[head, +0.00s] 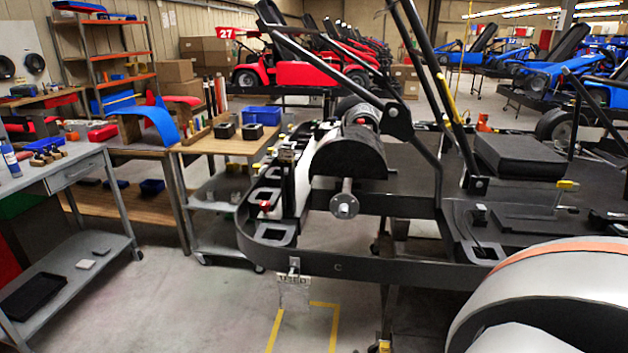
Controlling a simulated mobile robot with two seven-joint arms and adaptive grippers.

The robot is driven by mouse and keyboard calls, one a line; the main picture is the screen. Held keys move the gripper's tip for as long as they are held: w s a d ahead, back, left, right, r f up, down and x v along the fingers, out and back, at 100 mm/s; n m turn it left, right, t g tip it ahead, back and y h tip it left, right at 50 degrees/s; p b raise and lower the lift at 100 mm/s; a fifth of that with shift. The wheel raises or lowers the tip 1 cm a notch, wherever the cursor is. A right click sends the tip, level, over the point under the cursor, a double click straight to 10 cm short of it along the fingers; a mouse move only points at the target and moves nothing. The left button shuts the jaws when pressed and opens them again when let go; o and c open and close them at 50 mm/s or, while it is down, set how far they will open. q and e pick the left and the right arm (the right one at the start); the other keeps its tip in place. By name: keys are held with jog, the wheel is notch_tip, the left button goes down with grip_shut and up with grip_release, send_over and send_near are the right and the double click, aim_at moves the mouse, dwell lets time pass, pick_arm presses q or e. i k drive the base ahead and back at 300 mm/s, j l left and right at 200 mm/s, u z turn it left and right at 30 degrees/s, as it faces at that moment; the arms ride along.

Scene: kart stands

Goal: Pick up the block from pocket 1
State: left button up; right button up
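A black kart frame (390,270) on a stand fills the middle and right. Its near left end has several recessed pockets, including a front pocket (277,232) that looks empty. A small red item (265,206) shows at the pocket behind it. I cannot read any pocket numbers, so I cannot tell which is pocket 1 or pick out its block. Two small black blocks with recessed tops, one on the left (224,131) and one on the right (252,132), sit on the wooden-topped cart (215,147). Neither of my grippers is in view.
A grey workbench (50,172) with a lower shelf stands at the left. A blue bin (262,115) is on the cart. Black bars rise above the frame. A large pale rounded shape with an orange stripe (560,290) blocks the lower right.

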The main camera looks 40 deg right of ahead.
aim_at(272, 179)
jog(key=j+z, duration=0.1)
jog(key=z, duration=0.4)
jog(key=j+z, duration=0.1)
jog(key=z, duration=0.35)
jog(key=j+z, duration=0.15)
jog(key=z, duration=0.35)
jog(key=i+j+z, duration=0.4)
jog(key=j+z, duration=0.2)
jog(key=j, duration=0.2)
jog(key=i+j, duration=0.1)
jog(key=j, duration=0.2)
jog(key=i+j+z, duration=0.15)
jog(key=j, duration=0.5)
jog(key=i+j, duration=0.1)
jog(key=j, duration=0.3)
jog(key=i+j, duration=0.15)
jog(key=j, duration=0.25)
jog(key=i+j+z, duration=0.1)
jog(key=j, duration=0.25)
jog(key=i+j, duration=0.1)
jog(key=j, duration=0.3)
jog(key=i+j, duration=0.1)
jog(key=j, duration=0.3)
jog(key=z, duration=0.05)
